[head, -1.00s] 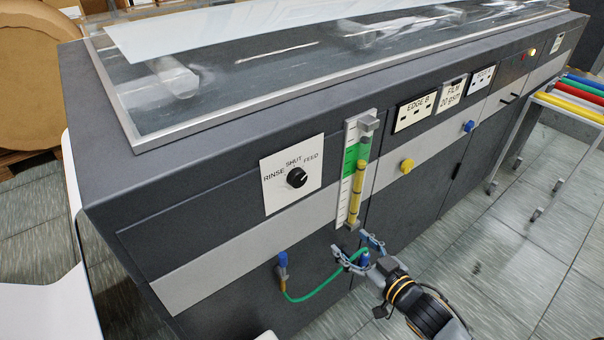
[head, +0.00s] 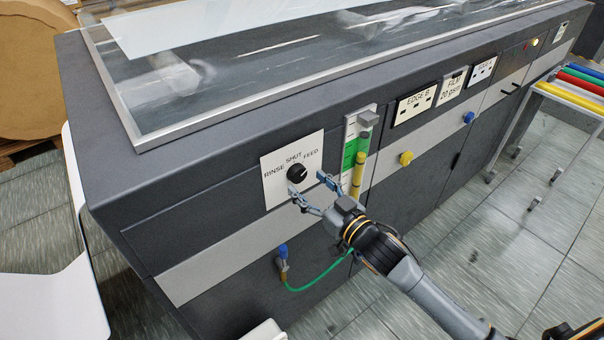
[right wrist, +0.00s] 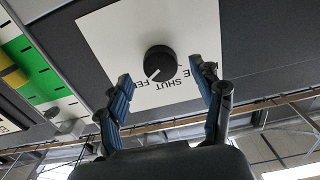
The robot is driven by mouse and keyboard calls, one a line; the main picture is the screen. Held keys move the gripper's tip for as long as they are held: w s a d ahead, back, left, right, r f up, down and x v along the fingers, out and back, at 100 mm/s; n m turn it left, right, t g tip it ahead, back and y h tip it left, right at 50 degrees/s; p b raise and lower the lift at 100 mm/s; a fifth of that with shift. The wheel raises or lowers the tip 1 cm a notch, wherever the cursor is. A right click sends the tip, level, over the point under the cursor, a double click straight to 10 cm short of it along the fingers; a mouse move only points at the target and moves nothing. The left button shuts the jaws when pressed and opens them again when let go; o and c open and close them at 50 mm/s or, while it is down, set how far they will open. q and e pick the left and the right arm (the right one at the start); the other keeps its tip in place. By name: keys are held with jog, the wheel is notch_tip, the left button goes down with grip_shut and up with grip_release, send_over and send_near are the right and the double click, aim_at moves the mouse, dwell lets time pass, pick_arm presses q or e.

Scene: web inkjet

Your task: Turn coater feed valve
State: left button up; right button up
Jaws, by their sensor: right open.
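The feed valve is a round black knob (head: 297,174) on a white plate (head: 273,192) marked RINSE, SHUT and FEED, on the machine's dark front. In the right wrist view the knob (right wrist: 159,62) appears upside down, its white mark pointing down-left, toward the FEED side. My right gripper (head: 307,183) is open and empty in front of the plate, just below and right of the knob. In the right wrist view its blue-padded fingers stand either side of the knob, apart from it. My left gripper is not in view.
A green and white gauge (head: 356,150) with a yellow tube stands right of the plate, close to my right gripper. A yellow knob (head: 405,158) and a blue knob (head: 468,117) stick out further right. A green hose (head: 318,280) hangs below. A rack with coloured rolls stands at far right.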

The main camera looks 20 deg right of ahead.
aim_at(301, 177)
jog(key=shift+x, duration=1.65)
jog(key=c, duration=1.1)
jog(key=shift+c, duration=0.2)
jog(key=shift+p, duration=0.3)
jog(key=n, duration=1.1)
jog(key=shift+d+n+p, duration=0.1)
jog(key=shift+n+p, duration=0.2)
